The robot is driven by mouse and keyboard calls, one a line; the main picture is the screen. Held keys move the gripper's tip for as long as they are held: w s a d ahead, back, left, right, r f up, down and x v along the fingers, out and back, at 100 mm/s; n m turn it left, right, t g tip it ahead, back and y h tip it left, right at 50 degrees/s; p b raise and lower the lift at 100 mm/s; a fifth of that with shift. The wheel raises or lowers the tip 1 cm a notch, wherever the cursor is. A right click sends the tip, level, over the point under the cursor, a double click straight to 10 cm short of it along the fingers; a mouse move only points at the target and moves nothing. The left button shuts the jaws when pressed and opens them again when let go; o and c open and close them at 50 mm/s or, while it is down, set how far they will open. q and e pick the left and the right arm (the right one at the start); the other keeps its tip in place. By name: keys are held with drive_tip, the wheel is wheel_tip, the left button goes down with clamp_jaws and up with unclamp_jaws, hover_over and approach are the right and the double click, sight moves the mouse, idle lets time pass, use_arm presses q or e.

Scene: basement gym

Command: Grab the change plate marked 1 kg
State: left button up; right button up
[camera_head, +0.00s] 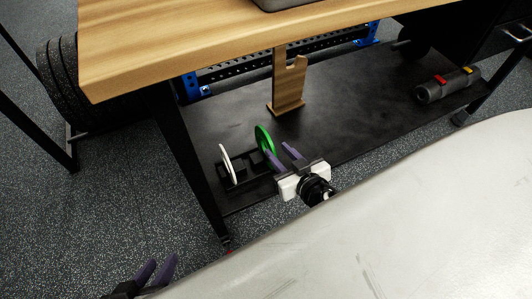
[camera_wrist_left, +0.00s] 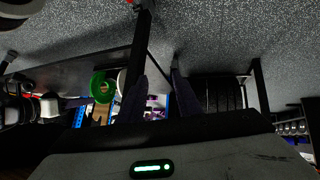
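A green change plate (camera_head: 262,138) stands upright in a small black rack (camera_head: 245,181) on the low black shelf, with a white plate (camera_head: 226,164) upright to its left. I cannot read any weight marking on either. My right gripper (camera_head: 275,148) has its purple fingers apart and empty, with the left fingertip overlapping the green plate's lower right edge in the head view; I cannot tell whether they touch. My left gripper (camera_head: 160,264) is open and empty at the bottom left, away from the rack. The left wrist view also shows the green plate (camera_wrist_left: 98,86) and white plate (camera_wrist_left: 121,82).
The wooden tabletop (camera_head: 180,45) overhangs the black shelf (camera_head: 340,125). A wooden stand (camera_head: 287,85) is behind the plates, and a grey roller (camera_head: 447,85) lies at the right. A black table leg (camera_head: 190,165) stands left of the rack. Large black plates (camera_head: 75,90) are racked further left.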

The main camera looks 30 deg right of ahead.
sight(266, 138)
drive_tip(key=x, duration=0.4)
drive_tip(key=shift+w+b, duration=0.25)
drive_tip(key=shift+b, duration=0.1)
drive_tip(key=b+x, duration=0.1)
drive_tip(key=x, duration=0.4)
drive_tip(key=shift+d+f+b, duration=0.1)
drive_tip(key=shift+f+b, duration=0.3)
clamp_jaws()
idle(0.5)
drive_tip(key=shift+w+r, duration=0.15)
drive_tip(key=shift+r, duration=0.1)
